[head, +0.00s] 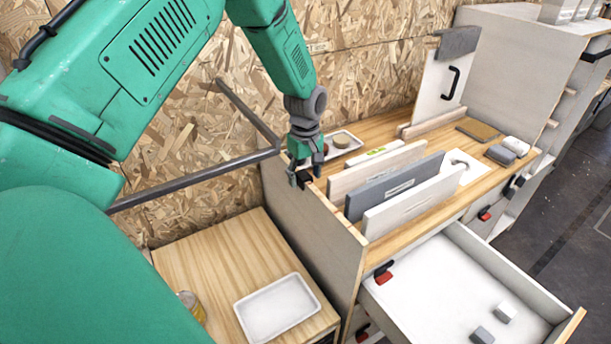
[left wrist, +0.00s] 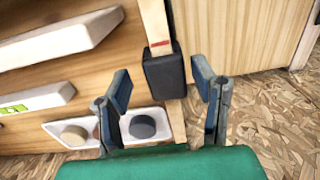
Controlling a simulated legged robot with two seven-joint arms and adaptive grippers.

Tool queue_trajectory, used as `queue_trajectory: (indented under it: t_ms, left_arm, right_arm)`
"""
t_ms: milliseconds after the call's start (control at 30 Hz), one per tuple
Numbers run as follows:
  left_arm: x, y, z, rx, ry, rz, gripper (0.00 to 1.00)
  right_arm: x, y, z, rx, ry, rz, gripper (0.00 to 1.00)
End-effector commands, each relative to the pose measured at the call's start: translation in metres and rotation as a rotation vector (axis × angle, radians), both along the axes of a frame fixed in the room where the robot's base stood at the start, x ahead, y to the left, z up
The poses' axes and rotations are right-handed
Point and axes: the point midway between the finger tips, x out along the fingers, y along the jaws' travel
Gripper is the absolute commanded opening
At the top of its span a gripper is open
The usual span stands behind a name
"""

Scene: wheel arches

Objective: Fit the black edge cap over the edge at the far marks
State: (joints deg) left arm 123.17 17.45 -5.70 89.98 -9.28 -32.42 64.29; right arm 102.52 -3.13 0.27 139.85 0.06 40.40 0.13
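The black edge cap (left wrist: 165,76) sits on the narrow top edge (left wrist: 152,20) of a side panel, just beside a red mark (left wrist: 160,45) in the left wrist view. My left gripper (left wrist: 163,88) is open, with one finger on each side of the cap and a visible gap to both. In the head view my left gripper (head: 305,180) points down at the far part of the cabinet's left panel (head: 315,215), and the dark cap shows only partly between its fingers. How firmly the cap is seated on the edge cannot be told. My right gripper is not in view.
Upright boards (head: 395,185) stand on the cabinet top close to the panel. A small tray (head: 354,137) with round pieces lies behind the gripper. A dark rail (head: 195,182) runs along the chipboard wall. A drawer (head: 440,285) is open in front; a white tray (head: 277,308) lies lower left.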

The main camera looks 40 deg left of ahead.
Motion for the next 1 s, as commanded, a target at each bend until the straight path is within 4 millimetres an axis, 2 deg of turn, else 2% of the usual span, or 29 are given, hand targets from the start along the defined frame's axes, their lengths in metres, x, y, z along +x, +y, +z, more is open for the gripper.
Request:
queue_trajectory:
  t_ms: [267,367,700,833,1000]
  left_arm:
    - [-0.002,-0.001,0.007,0.002,0.002,0.0,0.52]
    - [0.0,-0.001,0.021,0.002,-0.001,0.0,0.52]
    - [0.004,0.003,0.09,-0.002,0.0,0.0,0.52]
    - [0.004,0.004,0.107,-0.003,0.002,0.0,0.52]
    - [0.005,0.004,0.116,-0.003,0.004,0.0,0.52]
  right_arm:
    - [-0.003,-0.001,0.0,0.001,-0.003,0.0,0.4]
    - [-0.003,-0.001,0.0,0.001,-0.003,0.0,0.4]
    - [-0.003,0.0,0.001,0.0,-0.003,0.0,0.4]
    - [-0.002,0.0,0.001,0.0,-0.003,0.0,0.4]
    - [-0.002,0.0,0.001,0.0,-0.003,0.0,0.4]
